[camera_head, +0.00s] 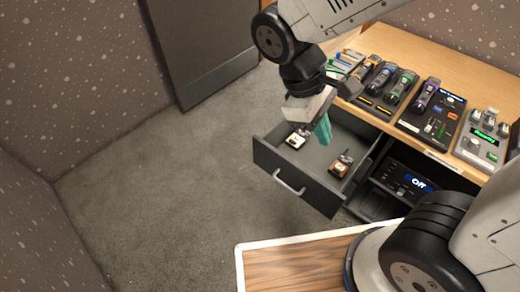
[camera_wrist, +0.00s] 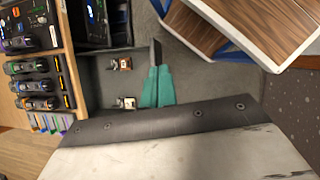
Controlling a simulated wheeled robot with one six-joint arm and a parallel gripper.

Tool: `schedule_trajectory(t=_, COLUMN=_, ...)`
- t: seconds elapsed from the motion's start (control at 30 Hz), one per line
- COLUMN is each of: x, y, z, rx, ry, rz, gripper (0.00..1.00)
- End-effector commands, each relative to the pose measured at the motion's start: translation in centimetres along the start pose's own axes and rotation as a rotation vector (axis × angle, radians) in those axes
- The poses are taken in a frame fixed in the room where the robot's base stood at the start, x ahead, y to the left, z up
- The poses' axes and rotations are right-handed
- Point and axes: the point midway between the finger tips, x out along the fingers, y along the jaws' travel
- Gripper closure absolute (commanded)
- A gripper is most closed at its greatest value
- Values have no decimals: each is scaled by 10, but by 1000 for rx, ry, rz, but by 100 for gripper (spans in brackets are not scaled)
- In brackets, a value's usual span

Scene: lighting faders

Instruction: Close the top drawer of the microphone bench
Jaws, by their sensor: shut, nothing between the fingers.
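The top drawer (camera_head: 315,195) of the microphone bench (camera_head: 410,45) stands well open in the head view, with a pale bar handle (camera_head: 288,184) on its dark front. Inside lie two small items, one white-topped (camera_head: 296,141) and one brown (camera_head: 341,166). My gripper (camera_head: 323,131) is shut and empty, its teal fingers pointing down above the drawer in the head view. In the wrist view the fingers (camera_wrist: 157,88) overlap the drawer's dark front edge (camera_wrist: 155,52). I cannot tell whether they touch it.
Several microphones (camera_head: 382,80) and control units (camera_head: 430,110) stand on the bench top. A dark device with a lit display (camera_head: 410,182) sits in the shelf below. A wooden, white-rimmed surface (camera_head: 300,262) is at the bottom. Grey carpet (camera_head: 180,190) left of the drawer is clear.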

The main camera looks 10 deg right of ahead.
Motion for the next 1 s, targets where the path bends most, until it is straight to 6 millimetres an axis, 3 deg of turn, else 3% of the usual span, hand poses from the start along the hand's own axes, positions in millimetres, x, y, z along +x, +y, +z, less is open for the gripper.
schedule_trajectory(t=0.5, x=79, y=-53, z=-164, rx=-1296, ry=-542, rz=394, gripper=100)
schedule_trajectory(t=0.77, x=122, y=-80, z=-238, rx=-1947, ry=-901, rz=489, gripper=100)
schedule_trajectory(t=0.87, x=125, y=-80, z=-261, rx=-2151, ry=-1024, rz=494, gripper=100)
schedule_trajectory(t=1.0, x=113, y=-78, z=-282, rx=-2345, ry=-1142, rz=498, gripper=100)
